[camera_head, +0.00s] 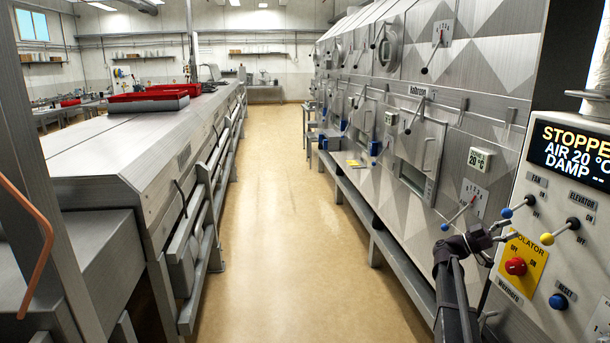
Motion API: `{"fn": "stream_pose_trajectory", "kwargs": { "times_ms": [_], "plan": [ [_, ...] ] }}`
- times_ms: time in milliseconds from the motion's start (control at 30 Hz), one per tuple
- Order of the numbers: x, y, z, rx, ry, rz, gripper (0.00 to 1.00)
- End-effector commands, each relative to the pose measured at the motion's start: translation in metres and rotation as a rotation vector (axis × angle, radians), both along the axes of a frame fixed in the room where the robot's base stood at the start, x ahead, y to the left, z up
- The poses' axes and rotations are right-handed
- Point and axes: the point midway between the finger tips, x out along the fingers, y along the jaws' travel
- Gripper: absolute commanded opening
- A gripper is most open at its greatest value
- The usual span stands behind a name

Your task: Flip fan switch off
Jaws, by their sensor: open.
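The fan switch (519,206) is a short lever with a blue ball on the grey control panel (545,285) at the right, under the label FAN. My gripper (505,231) is dark, open and empty, just below and left of the blue ball. I see no clear contact between them; the small gap is hard to judge. The panel's display (570,152) reads STOPPED, AIR 20 °C, DAMP.
Close by are the yellow-ball elevator lever (560,231), the red isolator knob (515,266) on a yellow plate and the blue reset button (558,301). The tan aisle floor (280,200) is clear.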

Motion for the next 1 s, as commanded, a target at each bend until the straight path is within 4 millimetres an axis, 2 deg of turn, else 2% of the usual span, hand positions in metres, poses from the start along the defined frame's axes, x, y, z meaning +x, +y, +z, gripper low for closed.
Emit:
{"fn": "stream_pose_trajectory", "kwargs": {
  "times_ms": [267,467,767,1000],
  "plan": [
    [-0.022,0.030,-0.047,0.403,0.125,-0.050,0.77],
    [-0.040,0.062,-0.088,0.691,0.251,-0.035,0.77],
    [-0.066,0.127,-0.147,1.099,0.490,0.069,0.77],
    [-0.089,0.193,-0.188,1.391,0.719,0.225,0.77]
  ]
}}
